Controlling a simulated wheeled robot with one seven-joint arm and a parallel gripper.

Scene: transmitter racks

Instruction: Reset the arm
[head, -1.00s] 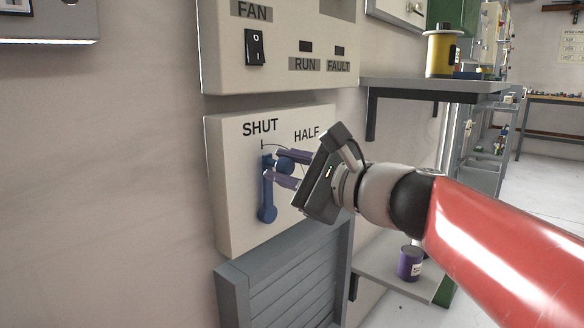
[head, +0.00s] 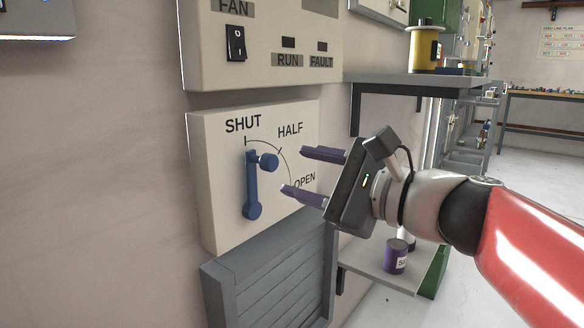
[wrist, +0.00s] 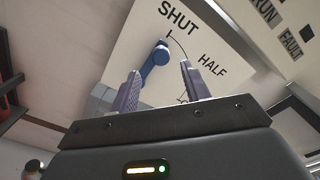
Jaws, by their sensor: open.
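My gripper (head: 318,174) is open and empty, to the right of the blue lever (head: 252,188) and apart from it. The lever is on a cream panel (head: 215,185) marked SHUT, HALF and OPEN along an arc. Its arm stands upright, with the knob near the top, close under the SHUT mark. In the wrist view, the lever (wrist: 153,66) shows beyond and between my two purple fingers (wrist: 160,88), with clear space around it.
Above is a control box (head: 262,75) with a FAN switch (head: 236,43) and RUN and FAULT labels. A grey louvre (head: 270,270) is below. Right of it, a shelf (head: 410,83) holds a yellow spool (head: 424,48), and a purple can (head: 395,256) stands lower.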

